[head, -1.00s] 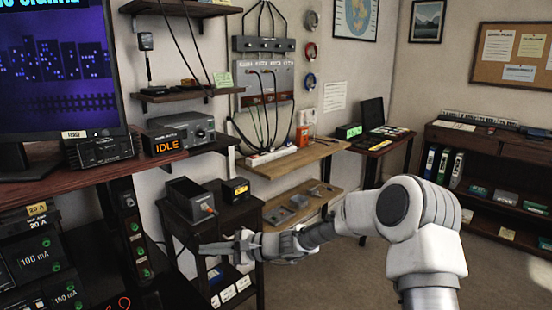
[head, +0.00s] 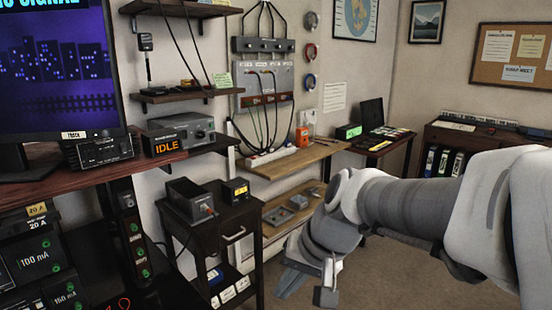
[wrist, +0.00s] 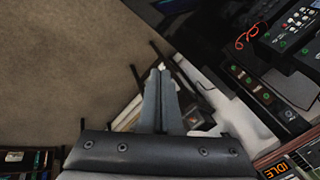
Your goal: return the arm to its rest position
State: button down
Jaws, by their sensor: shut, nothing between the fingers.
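My gripper (head: 306,288) hangs in the lower middle of the head view, in front of the low wooden shelf and to the right of the small dark cabinet. My arm reaches in from the right edge. In the wrist view my gripper (wrist: 160,78) has its two fingers pressed together, with nothing between them. It touches nothing that I can see.
The small cabinet (head: 236,240) carries two dark boxes. Bare carpet (head: 385,270) lies below my arm. A bookcase (head: 455,136) stands at the right.

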jog(key=s+d+r+n+t+h, duration=0.1)
jog(key=s+d+r+t+h, duration=0.2)
jog(key=s+d, duration=0.9)
notch_tip(320, 180, up, 18)
jog(key=w+h+p, duration=0.1)
jog(key=p, duration=1.8)
jog(key=shift+d, duration=0.2)
